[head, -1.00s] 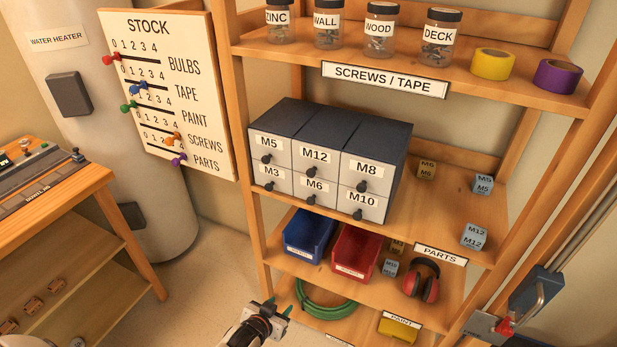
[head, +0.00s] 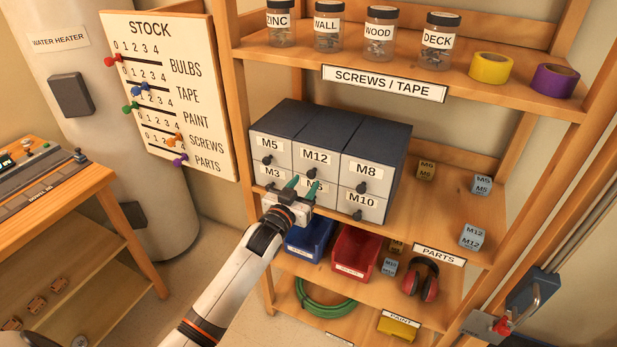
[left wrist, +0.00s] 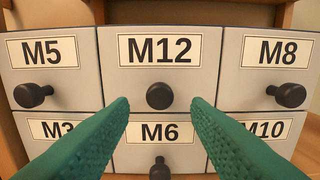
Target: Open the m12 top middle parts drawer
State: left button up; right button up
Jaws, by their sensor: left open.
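The M12 drawer (head: 315,160) is the top middle one of a grey parts cabinet (head: 345,125) with two rows of drawers, and its front sits flush with its neighbours. In the left wrist view the M12 drawer front (left wrist: 200,75) faces me, with its black round knob (left wrist: 160,96) in the centre. My left gripper (head: 303,184) is open and empty in front of the cabinet, its green fingers (left wrist: 160,110) on either side of the knob in the picture. In the head view the gripper partly covers the M6 drawer and hides the M12 knob. My right gripper is not in view.
M5 (head: 268,145) and M8 (head: 365,172) drawers flank M12, with M3, M6 and M10 below. A blue bin (head: 309,238) and red bin (head: 355,250) stand on the shelf beneath. Shelf space right of the cabinet holds small labelled cubes.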

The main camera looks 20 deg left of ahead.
aim_at(310, 177)
pick_arm(q)
jog(key=shift+w+d, duration=0.1)
jog(key=shift+w, duration=1.5)
grip_shut()
